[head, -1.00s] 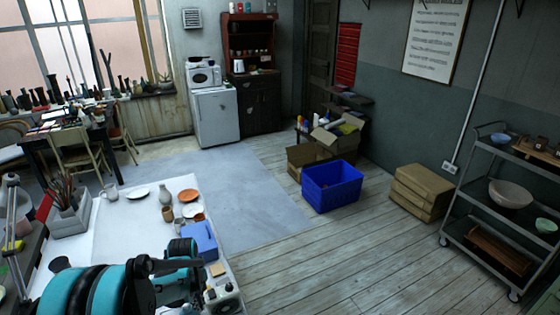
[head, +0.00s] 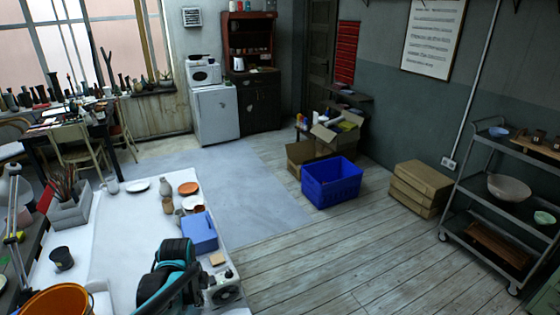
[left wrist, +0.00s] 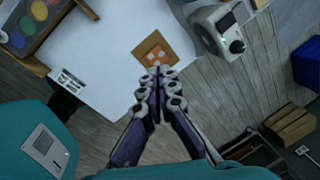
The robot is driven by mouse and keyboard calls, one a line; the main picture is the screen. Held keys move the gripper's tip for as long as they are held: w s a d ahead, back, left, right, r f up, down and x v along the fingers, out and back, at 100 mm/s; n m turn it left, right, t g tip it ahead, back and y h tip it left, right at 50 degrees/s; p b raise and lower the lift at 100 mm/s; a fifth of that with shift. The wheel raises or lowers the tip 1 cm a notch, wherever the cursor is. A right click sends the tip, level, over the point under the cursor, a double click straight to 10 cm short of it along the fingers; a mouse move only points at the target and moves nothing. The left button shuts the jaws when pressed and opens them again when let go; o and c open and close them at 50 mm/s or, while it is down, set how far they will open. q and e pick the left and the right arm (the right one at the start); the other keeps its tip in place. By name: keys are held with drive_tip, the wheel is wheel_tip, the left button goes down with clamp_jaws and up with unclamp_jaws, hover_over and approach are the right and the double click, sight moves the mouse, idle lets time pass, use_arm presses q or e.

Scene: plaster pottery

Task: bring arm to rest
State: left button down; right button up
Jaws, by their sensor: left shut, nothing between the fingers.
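My left gripper (left wrist: 157,74) shows in the left wrist view with its fingers shut together and nothing between them. Its tips appear just below a small brown square with an orange and white pattern (left wrist: 150,43), as seen from above. In the head view, part of my teal and black left arm is at the bottom, over the near edge of the white table (head: 124,225). The fingers are hard to make out there. My right gripper is not in view.
On the table stand a blue box (head: 199,232), a dark cup (head: 61,257), an orange plate (head: 188,188) and a white device (head: 225,288). An orange bucket (head: 55,301) is at the bottom left. A blue crate (head: 331,182) is on the floor. Open floor lies right of the table.

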use_arm(q)
drive_tip(key=s+d+f+n+t+b, duration=0.1)
drive_tip(key=s+n+b, duration=0.3)
drive_tip(key=n, duration=0.5)
drive_tip(key=s+d+n+t+b, duration=0.4)
drive_tip(key=s+n+b, duration=0.1)
drive_tip(key=s+n, duration=0.4)
drive_tip(key=shift+s+f, duration=0.3)
drive_tip(key=shift+f, duration=0.1)
